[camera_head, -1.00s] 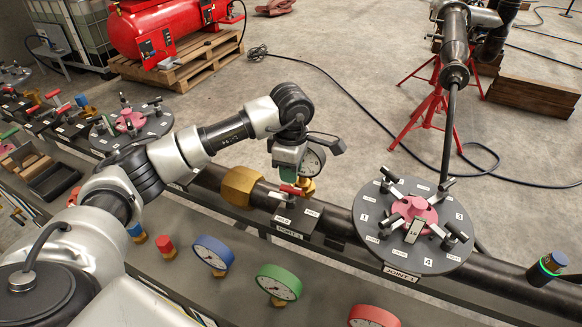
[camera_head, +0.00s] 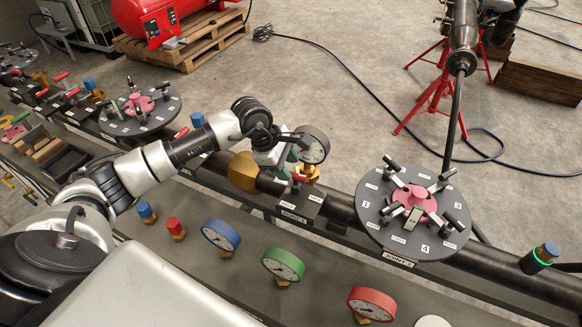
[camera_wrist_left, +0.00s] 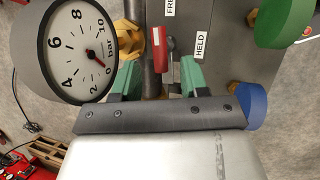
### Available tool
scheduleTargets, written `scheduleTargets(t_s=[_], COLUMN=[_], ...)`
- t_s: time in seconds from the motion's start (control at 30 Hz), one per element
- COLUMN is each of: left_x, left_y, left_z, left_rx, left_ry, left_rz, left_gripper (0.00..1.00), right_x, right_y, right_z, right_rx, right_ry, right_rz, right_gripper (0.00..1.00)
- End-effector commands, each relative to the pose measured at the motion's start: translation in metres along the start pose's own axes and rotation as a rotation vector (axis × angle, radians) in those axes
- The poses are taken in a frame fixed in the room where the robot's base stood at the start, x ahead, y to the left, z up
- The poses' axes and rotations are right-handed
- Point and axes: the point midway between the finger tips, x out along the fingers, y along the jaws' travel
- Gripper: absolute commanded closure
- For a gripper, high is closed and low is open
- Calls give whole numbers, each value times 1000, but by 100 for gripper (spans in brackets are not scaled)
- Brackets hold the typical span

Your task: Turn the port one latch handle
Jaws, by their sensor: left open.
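The port one latch has a red handle (camera_wrist_left: 160,76) on a metal lever, beside a block lettered FREE and HELD; the lever lies across the FREE end in the left wrist view. In the head view a little of the red handle (camera_head: 299,177) shows beside the block with the PORT 1 plate (camera_head: 294,215). My left gripper (camera_wrist_left: 160,78) is open, its green fingers on either side of the handle, apart from it. In the head view this gripper (camera_head: 286,170) is tilted over the pipe and partly hides the handle. My right gripper is out of view.
A grey-cased gauge (camera_wrist_left: 76,48) stands close beside the left gripper's finger. The JOINT 1 flange disc (camera_head: 375,222) with several clamps is to the right. Blue, green and red gauges (camera_head: 283,265) line the front.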

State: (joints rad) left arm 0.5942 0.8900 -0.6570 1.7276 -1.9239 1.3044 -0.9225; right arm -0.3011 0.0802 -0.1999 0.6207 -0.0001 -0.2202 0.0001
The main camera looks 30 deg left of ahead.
Motion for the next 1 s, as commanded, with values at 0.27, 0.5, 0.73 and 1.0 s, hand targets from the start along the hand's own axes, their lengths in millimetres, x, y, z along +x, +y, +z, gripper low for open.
scheduleTargets(t_s=[0.27,0.5,0.73,1.0], left_x=[26,27,27,29], left_y=[0,0,0,0], left_z=[0,0,0,-1], left_rx=[0,0,0,-23], left_ry=[0,1,1,7], left_rz=[-1,0,0,11], left_gripper=[56,56,85,100], right_x=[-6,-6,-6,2], right_y=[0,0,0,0], right_z=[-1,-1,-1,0], right_rx=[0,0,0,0], right_ry=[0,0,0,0], right_rz=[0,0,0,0], right_gripper=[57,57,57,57])
